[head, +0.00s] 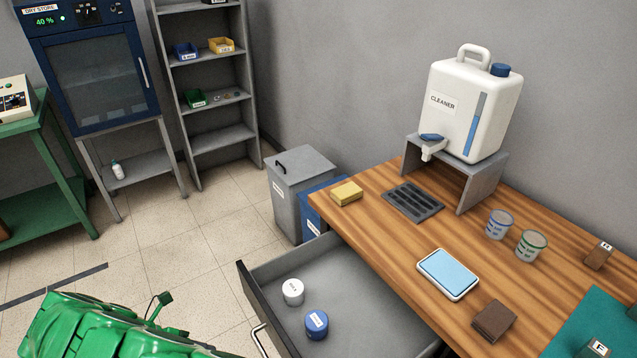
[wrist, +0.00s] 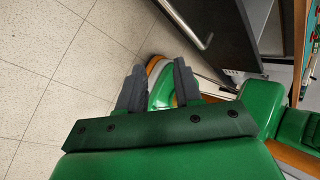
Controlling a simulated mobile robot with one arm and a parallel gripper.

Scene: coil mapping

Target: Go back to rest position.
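My gripper (wrist: 159,68) shows in the wrist view with its two dark fingers apart. Nothing is held between them. A rounded green and orange part, which looks like my own body, shows behind the gap. The fingers hang over the tiled floor, beside the dark front and bar handle of a drawer (wrist: 190,22). In the head view my green arm fills the lower left corner, left of the open drawer (head: 345,285). My fingertips cannot be made out in that view.
The open drawer holds a white-lidded jar (head: 293,291) and a blue-lidded jar (head: 316,325). The wooden bench (head: 385,240) carries a cleaner jug (head: 468,110), two cups, a sponge and a blue pad. A grey bin (head: 300,190) stands behind. Floor (head: 190,255) left of the drawer is clear.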

